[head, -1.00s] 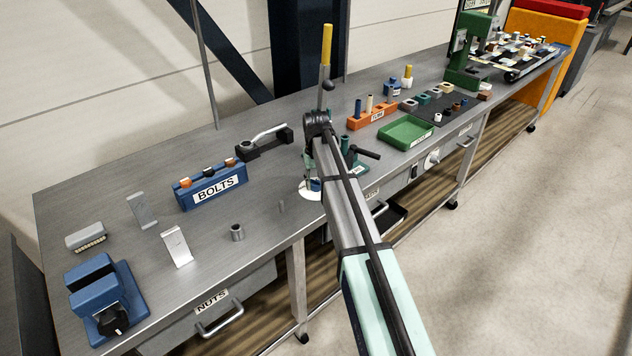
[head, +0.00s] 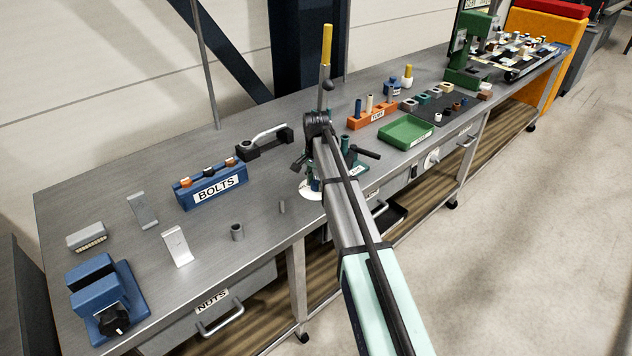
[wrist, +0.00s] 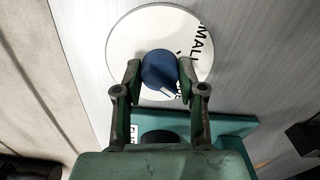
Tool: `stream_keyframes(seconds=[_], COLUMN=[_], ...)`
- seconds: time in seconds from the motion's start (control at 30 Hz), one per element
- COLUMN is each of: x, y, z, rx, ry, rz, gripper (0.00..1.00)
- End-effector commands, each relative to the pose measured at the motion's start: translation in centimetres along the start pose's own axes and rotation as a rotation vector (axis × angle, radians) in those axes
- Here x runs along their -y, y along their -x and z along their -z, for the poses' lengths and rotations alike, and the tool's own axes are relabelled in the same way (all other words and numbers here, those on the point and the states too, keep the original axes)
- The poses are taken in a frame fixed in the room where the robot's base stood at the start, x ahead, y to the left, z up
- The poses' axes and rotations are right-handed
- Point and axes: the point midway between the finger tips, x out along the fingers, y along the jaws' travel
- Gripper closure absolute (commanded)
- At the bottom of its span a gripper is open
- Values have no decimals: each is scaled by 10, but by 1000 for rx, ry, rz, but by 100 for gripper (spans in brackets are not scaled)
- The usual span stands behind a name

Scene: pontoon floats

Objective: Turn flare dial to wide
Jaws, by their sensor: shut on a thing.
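The flare dial is a blue round knob (wrist: 158,68) with a white pointer line, on a white round plate (wrist: 128,35). In the wrist view the pointer faces the lower right of the picture. Letters "MALL" show at the plate's right edge. Another word by the right finger is mostly hidden. My gripper (wrist: 159,74) has one finger on each side of the knob and is shut on it. In the head view the white plate (head: 309,192) shows at the bench's front edge, with my arm hiding much of the gripper and knob.
A teal block (wrist: 230,128) with a partly hidden label lies beside the plate in the wrist view. A blue BOLTS rack (head: 212,190), a small grey cylinder (head: 237,232) and a green tray (head: 406,132) stand on the bench. Bare bench top lies left of the plate.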

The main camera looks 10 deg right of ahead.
Motion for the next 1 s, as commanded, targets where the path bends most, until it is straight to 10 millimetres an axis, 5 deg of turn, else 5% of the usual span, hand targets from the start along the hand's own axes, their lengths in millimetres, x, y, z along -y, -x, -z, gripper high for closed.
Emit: stream_keyframes(seconds=[0.33,0.9,0.93,1.0], x=[-1,-1,-1,-1], y=[-1,-2,-2,-1], z=[0,0,0,0], rx=[2,1,1,1], ry=[-159,-190,-190,-190], rz=[-2,-3,-3,-3], gripper=[95,95,50,35])
